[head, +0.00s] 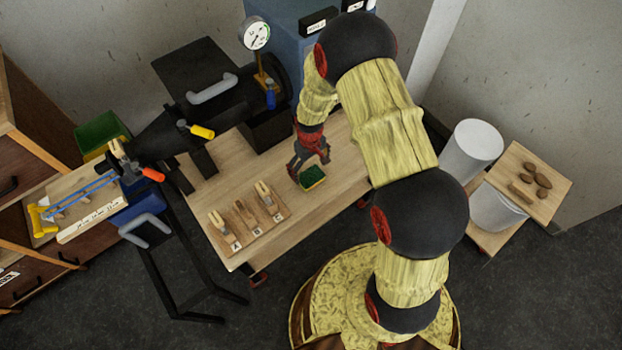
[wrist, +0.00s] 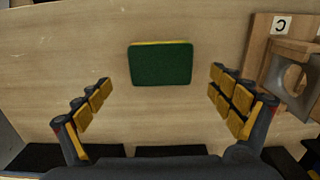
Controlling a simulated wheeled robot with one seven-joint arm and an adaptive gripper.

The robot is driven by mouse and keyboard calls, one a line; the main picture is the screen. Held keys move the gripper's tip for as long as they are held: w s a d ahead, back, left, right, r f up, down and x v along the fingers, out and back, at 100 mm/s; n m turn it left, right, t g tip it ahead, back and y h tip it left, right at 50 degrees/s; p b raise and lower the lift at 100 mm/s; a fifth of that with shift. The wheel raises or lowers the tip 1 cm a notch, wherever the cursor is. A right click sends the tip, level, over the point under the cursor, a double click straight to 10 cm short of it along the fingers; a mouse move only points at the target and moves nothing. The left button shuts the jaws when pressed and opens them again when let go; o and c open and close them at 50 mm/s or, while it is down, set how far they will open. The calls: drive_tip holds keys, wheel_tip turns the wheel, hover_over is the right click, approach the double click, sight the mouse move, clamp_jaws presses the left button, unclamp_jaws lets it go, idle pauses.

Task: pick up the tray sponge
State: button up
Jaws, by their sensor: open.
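The sponge (head: 312,178) lies flat on the wooden table, green side up with a yellow edge. In the wrist view the sponge (wrist: 160,64) sits near the top middle, ahead of my fingers and between their lines. My gripper (head: 309,157) is open above the table, close beside the sponge in the head view. In the wrist view my gripper (wrist: 161,98) has its yellow-padded fingers wide apart with nothing between them. The fingers do not touch the sponge. No tray shows under the sponge.
A wooden board (head: 248,222) with lettered holders stands left of the sponge; its C end (wrist: 283,65) shows at the right in the wrist view. A black machine (head: 220,100) with a gauge stands behind. The table around the sponge is bare.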

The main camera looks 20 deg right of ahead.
sight(310, 175)
wheel_tip(310, 175, down, 5)
drive_tip(key=shift+a+r+b, duration=0.1)
drive_tip(key=shift+b, duration=0.85)
drive_tip(key=shift+c, duration=0.4)
drive_tip(key=c, duration=0.7)
drive_tip(key=shift+c, duration=0.5)
